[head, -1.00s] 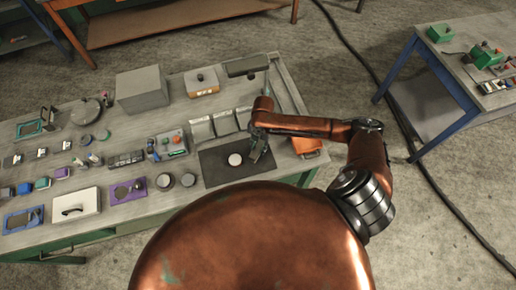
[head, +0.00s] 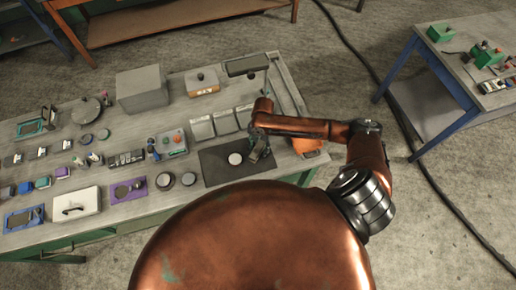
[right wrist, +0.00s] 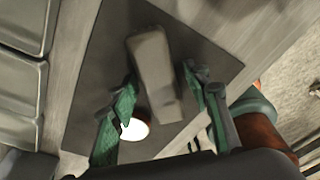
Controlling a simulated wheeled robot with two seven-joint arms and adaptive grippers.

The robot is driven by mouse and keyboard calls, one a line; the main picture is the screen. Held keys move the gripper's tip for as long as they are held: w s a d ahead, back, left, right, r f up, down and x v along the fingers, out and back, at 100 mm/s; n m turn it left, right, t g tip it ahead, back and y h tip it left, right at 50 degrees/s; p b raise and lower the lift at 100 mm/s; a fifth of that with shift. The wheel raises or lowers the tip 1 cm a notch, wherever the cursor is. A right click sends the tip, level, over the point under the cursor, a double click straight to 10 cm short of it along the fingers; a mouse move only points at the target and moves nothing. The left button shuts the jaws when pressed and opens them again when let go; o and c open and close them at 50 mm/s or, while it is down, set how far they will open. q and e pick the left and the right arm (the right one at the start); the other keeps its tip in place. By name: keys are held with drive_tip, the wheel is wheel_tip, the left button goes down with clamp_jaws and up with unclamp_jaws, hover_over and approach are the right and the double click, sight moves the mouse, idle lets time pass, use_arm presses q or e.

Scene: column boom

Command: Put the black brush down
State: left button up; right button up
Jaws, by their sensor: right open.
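My right gripper (head: 259,151) is over the right part of the dark mat (head: 215,178). In the right wrist view, its green-padded fingers (right wrist: 165,115) are spread apart. A long, blocky grey-brown object, seemingly the black brush (right wrist: 153,65), lies over the mat between and beyond the fingers, with a visible gap to the right finger. Whether it touches the left finger I cannot tell. In the head view the gripper mostly hides it. A white round disc (head: 235,159) lies on the mat beside the gripper; it is partly hidden behind the left finger in the wrist view. My left gripper is out of view.
Several grey trays (head: 202,127) stand behind the mat. An orange object (head: 308,147) is right of the gripper at the bench edge. The mat's front left is clear.

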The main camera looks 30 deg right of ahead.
sight(260, 145)
wheel_tip(260, 145, up, 12)
drive_tip(key=w+d, duration=0.1)
drive_tip(key=shift+d, duration=0.25)
idle(0.6)
